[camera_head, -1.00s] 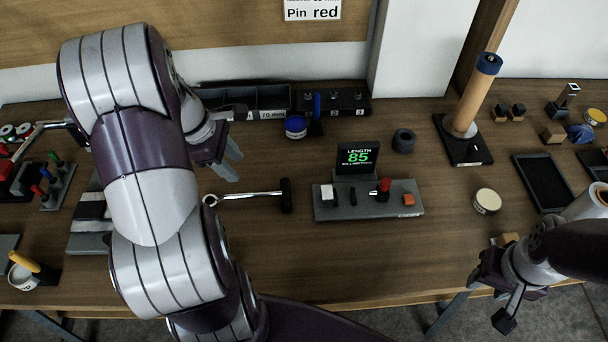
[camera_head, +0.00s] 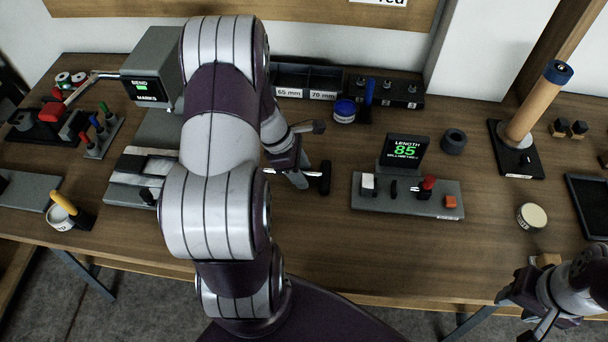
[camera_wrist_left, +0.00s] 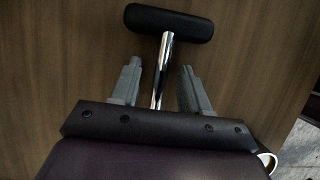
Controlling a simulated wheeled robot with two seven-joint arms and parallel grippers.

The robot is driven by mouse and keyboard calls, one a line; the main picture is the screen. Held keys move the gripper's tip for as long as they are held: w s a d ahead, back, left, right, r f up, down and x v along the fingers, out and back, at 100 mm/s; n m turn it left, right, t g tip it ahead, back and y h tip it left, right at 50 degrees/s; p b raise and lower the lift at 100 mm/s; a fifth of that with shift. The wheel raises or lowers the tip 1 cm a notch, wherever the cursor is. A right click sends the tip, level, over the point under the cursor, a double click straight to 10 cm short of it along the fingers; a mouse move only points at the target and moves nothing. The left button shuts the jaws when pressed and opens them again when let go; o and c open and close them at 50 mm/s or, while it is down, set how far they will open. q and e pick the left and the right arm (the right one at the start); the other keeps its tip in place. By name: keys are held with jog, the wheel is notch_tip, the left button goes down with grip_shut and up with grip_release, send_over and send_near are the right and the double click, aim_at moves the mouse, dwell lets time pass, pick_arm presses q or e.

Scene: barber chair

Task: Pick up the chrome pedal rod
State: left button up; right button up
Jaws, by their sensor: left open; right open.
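The chrome pedal rod (camera_wrist_left: 161,72) lies on the wooden table, with a black cross-bar pad (camera_wrist_left: 169,22) at one end. In the head view its black pad (camera_head: 325,178) shows just right of my left gripper (camera_head: 299,172), which hides much of the rod. In the left wrist view my left gripper (camera_wrist_left: 159,85) is open, with one finger on each side of the rod. A ring end (camera_wrist_left: 268,160) shows past the gripper's lower right. My right gripper (camera_head: 520,318) is open and empty at the table's front right, partly cut off by the frame.
The length display (camera_head: 404,152) and its grey control panel (camera_head: 408,194) stand right of the rod. A bend machine (camera_head: 152,70) stands behind left. The table front of the rod is clear.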

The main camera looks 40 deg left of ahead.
dwell(0.4)
pick_arm(q)
grip_shut()
